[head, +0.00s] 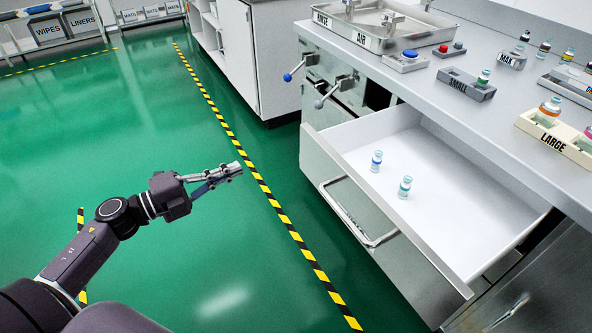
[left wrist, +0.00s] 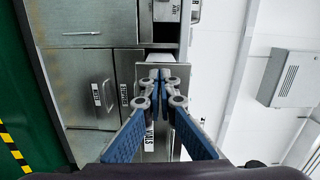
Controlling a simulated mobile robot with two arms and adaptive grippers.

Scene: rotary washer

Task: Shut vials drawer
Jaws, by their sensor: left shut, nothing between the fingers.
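The vials drawer (head: 463,271) stands open below the counter, with its white inside showing and a bar handle (head: 372,238) on its front. Two small capped vials, one with a blue band (head: 376,162) and one with a teal band (head: 404,188), stand upright in it. My left gripper (head: 238,170) is shut and empty, over the floor to the left of the drawer front and apart from it. In the left wrist view my closed fingers (left wrist: 166,72) point at the cabinets and cover part of a front with a "VIALS" label (left wrist: 149,138). My right gripper is not in view.
The counter (head: 430,87) above holds a sink tray (head: 365,32), a blue button (head: 410,53), a small rack (head: 466,86) and a large rack (head: 540,130).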

